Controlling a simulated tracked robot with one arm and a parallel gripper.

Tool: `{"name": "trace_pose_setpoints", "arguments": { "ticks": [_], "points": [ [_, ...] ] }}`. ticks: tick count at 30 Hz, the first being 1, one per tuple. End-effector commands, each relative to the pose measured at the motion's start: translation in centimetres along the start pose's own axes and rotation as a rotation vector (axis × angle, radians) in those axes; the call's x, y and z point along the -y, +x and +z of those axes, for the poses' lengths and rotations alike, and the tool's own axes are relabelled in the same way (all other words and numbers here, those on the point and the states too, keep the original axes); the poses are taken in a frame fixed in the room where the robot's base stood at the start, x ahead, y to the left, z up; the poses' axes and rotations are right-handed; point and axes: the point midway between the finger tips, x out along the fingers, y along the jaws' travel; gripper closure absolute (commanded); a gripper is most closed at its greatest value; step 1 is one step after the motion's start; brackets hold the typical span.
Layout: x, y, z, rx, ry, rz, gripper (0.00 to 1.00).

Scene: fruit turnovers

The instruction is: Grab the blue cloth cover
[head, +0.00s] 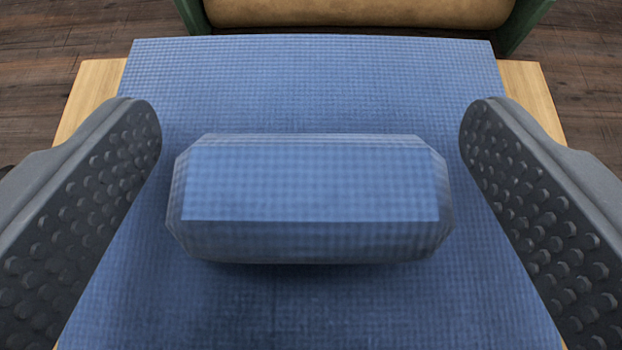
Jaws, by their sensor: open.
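The blue cloth cover (310,85) lies spread flat over a light wooden surface, with a fine woven texture. A raised, block-shaped part of the same blue cloth (310,182) stands up in its middle, with bevelled ends. My gripper (311,145) is open, one dark studded finger at the left and one at the right. The raised part lies between the fingers in the picture, with a gap on each side, and the gripper holds nothing. What is under the cloth is hidden.
Bare strips of the wooden surface (530,90) show at both sides of the cloth. Behind it stands a green-framed piece (524,25) with a tan panel or cushion (355,10), cut off by the top edge. A dark plank floor (580,60) shows around.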

Motion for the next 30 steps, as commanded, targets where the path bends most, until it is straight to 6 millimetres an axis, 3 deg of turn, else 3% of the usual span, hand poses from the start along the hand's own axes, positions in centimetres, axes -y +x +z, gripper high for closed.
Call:
{"name": "trace_pose_setpoints", "arguments": {
  "ticks": [3,9,11,20,26,30],
  "points": [
    [0.0,0.0,0.0,0.0,0.0,0.0,0.21],
    [0.0,0.0,0.0,0.0,0.0,0.0,0.76],
    [0.0,0.0,0.0,0.0,0.0,0.0,0.85],
    [0.0,-0.2,-0.4,-0.001,0.001,0.0,0.85],
    [0.1,-1.2,-2.4,-0.002,0.001,0.0,0.85],
    [0.0,-2.5,-4.7,-0.006,0.002,-0.001,0.85]
  ]
}}
